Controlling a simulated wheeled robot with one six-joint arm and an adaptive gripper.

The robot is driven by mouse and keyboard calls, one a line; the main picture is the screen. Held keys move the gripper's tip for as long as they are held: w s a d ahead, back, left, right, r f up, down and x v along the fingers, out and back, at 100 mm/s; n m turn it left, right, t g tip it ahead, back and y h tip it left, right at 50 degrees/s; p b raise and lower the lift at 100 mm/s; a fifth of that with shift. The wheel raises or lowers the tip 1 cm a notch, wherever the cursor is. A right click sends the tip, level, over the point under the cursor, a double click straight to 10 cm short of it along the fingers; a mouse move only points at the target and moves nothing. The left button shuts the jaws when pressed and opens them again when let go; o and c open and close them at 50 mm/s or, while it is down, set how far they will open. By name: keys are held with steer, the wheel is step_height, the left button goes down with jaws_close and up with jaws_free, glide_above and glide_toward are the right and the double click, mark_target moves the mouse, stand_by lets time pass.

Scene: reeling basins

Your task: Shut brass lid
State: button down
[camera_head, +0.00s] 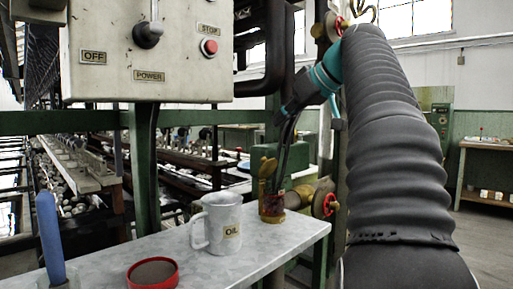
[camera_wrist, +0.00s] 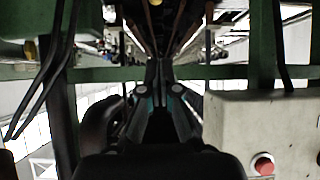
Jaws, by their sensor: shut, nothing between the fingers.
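In the wrist view, the closed fingers (camera_wrist: 164,65) point toward the machine rows. I cannot surely make out the lid there.
A white OIL mug (camera_head: 217,222), a red-rimmed bowl (camera_head: 153,273) and a blue handle (camera_head: 50,240) are left of the tin on the shelf (camera_head: 285,240). A control box (camera_head: 150,70) hangs above. Red valve wheels (camera_head: 329,204) sit at right. Dark strips hang behind the tin.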

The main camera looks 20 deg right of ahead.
steer(key=b, duration=0.1)
glide_above(262, 160)
steer(key=w, duration=0.3)
step_height(262, 160, down, 5)
steer(key=shift+s+d+f+b, duration=0.25)
steer(key=shift+s+f+b, duration=0.5)
steer(key=shift+s+f, duration=0.35)
steer(key=shift+s+d+f, duration=0.15)
steer(key=shift+s+f, duration=0.15)
steer(key=shift+f, duration=0.1)
steer(key=shift+f, duration=0.1)
